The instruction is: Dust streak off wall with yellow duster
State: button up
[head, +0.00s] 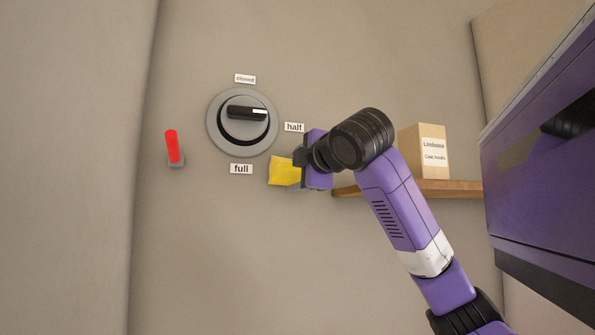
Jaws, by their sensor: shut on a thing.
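The yellow duster (283,171) is in the head view, just left of my gripper (297,168), below the "half" label. My gripper is shut on the duster. The fingers are partly hidden by the gripper body and my wrist. The duster is close to the beige wall (220,260); I cannot tell whether it touches it. No streak shows clearly on the visible wall; the part behind the duster and my arm is hidden.
A round grey dial (218,132) has its black knob pointing right, among "closed", "half" and "full" labels. A red lever (172,147) sticks up at left. At right a wooden shelf (455,189) holds a labelled box (432,150). The wall below is clear.

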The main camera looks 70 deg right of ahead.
jog(key=shift+s+d, duration=0.65)
jog(key=shift+s, duration=0.15)
jog(key=shift+w+a, duration=0.35)
jog(key=shift+w, duration=0.2)
jog(key=shift+a, duration=0.1)
jog(key=b+v, duration=0.1)
jog(key=v, duration=0.5)
jog(key=shift+a+f, duration=0.2)
jog(key=shift+a, duration=0.3)
